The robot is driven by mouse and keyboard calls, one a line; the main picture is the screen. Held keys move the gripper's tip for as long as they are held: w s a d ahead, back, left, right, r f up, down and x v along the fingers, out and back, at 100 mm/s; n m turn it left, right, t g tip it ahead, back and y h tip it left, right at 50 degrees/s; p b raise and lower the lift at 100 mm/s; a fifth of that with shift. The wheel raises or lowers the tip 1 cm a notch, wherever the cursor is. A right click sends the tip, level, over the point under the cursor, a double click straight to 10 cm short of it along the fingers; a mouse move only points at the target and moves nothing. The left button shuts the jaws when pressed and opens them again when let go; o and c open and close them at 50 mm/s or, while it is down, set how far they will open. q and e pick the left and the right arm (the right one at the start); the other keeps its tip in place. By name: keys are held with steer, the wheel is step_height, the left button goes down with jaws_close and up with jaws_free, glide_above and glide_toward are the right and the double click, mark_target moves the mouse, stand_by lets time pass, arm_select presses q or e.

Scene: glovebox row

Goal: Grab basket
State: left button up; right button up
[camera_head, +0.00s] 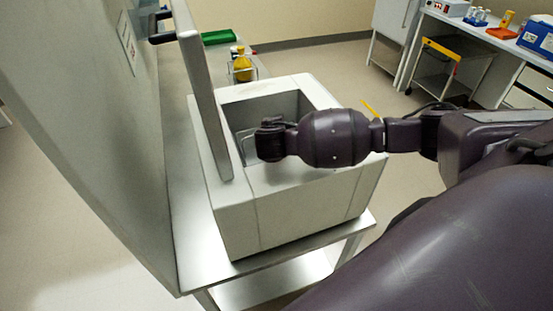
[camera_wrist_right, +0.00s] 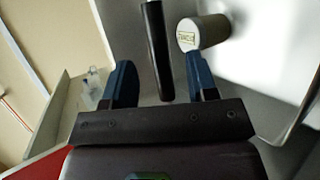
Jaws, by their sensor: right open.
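A white box-shaped unit (camera_head: 290,205) with an open top stands on a steel table, its thick lid (camera_head: 205,95) raised at the left. A thin pale frame (camera_head: 243,146) shows in the opening beside my right gripper (camera_head: 262,140); I cannot tell whether it is part of the basket. In the right wrist view my right gripper (camera_wrist_right: 163,85) is open, its two blue fingers apart. A dark bar (camera_wrist_right: 157,45) lies beyond and between the fingers, apparently a handle. A labelled white cylinder (camera_wrist_right: 205,32) is beside the right finger. My left gripper is out of view.
A yellow bottle (camera_head: 242,69) in a wire holder and a green tray (camera_head: 218,37) stand behind the unit. A large grey panel (camera_head: 80,110) closes off the left. A cart (camera_head: 447,70) and a bench with an orange rack (camera_head: 503,33) are at the back right, past open floor.

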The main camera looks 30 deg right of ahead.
steer(key=shift+x, duration=2.3)
jaws_close()
steer(key=shift+r, duration=0.1)
